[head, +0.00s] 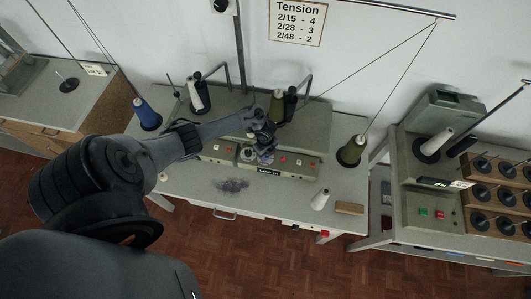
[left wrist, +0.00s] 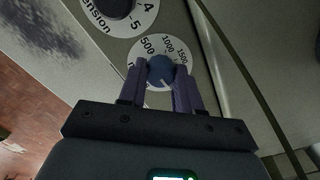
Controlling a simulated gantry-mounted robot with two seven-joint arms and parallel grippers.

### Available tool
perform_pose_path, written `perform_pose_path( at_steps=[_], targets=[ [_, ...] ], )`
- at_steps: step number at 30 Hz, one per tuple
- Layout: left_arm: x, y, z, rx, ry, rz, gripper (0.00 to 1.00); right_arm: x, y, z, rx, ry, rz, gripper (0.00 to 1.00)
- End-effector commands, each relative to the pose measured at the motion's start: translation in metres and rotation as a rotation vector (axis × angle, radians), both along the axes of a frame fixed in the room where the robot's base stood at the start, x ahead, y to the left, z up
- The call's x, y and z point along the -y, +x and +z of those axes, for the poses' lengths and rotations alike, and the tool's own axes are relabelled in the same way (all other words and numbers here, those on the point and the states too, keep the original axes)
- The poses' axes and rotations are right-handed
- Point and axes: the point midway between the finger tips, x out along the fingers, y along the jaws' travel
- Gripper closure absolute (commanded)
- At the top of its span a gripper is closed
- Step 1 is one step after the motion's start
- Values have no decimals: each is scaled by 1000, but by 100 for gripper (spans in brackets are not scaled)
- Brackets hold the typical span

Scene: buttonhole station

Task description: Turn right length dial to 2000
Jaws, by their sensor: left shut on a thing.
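The length dial (left wrist: 146,48) shows in the left wrist view as a white disc with a blue knob (left wrist: 159,69) in its middle. The numbers 500, 1000 and 1500 are readable; the rest of the scale is hidden by my fingers and the knob. A pale pointer mark on the knob points down toward my palm, away from these numbers. My left gripper (left wrist: 158,88) is shut on the knob, one purple finger on each side. In the head view my left gripper (head: 264,156) is at the front panel of the middle machine (head: 290,166), largely covering the dial.
A tension dial (left wrist: 122,14) with a black knob sits close beside the length dial. On the middle table stand a blue cone (head: 146,114), an olive cone (head: 351,151), a white cone (head: 320,199) and a wooden block (head: 350,208). Grey lint (head: 231,185) lies in front.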

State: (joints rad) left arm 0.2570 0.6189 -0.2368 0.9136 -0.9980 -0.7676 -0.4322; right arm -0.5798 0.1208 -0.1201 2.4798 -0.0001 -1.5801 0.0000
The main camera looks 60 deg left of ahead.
Motion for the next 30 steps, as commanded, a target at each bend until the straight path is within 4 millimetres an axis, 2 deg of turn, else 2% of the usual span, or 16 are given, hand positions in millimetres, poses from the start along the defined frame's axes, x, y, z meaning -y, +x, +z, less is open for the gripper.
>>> perform_pose_path(
  at_steps=[6, 18, 30],
  targets=[
    [1, 0, 3, -1, -1, 172, 97, -1, 0, 17, 0, 5, -4, 57],
    [1, 0, 2, 0, -2, 491, 97, -1, 0, 36, 0, 5, -4, 57],
    [1, 0, 0, 1, -1, 647, 97, 1, 0, 43, 1, -5, 4, 57]
  ],
)
